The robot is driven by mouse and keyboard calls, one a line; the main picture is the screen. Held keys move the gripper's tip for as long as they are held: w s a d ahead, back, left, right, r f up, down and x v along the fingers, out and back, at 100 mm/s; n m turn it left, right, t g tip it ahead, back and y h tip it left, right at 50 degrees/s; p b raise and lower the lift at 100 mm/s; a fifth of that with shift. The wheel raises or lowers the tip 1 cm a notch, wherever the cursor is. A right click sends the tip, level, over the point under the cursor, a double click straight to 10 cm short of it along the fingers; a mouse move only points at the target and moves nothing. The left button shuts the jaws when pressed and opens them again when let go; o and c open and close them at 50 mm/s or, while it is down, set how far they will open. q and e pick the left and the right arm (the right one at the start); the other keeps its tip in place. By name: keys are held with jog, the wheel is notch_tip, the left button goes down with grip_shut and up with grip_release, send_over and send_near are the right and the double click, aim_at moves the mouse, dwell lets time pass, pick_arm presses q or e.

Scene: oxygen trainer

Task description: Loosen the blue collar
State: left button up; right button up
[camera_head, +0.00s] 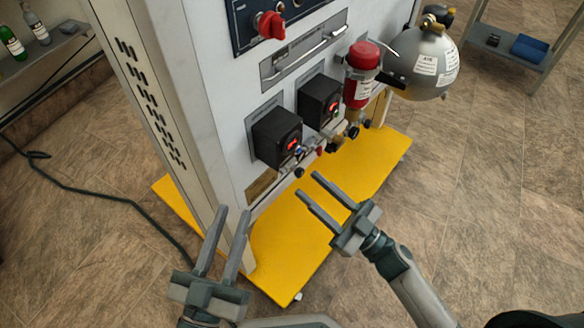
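A small bluish ring, which may be the blue collar (298,149), shows among the small fittings in front of the nearer black box; it is too small to tell for sure. My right gripper (308,184) is open and empty, its fingertips a little below and in front of these fittings and apart from them. My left gripper (234,210) is open and empty, pointing up the picture in front of the white cabinet's lower corner, further from the fittings.
The white cabinet (210,90) stands on a yellow base (290,245). Two black boxes (276,138) with red displays, a red cylinder (362,75) and a grey tank (420,68) are on its front. A dark cable (100,195) lies on the floor at left.

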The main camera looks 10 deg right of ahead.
jog(key=x, duration=0.7)
grip_shut()
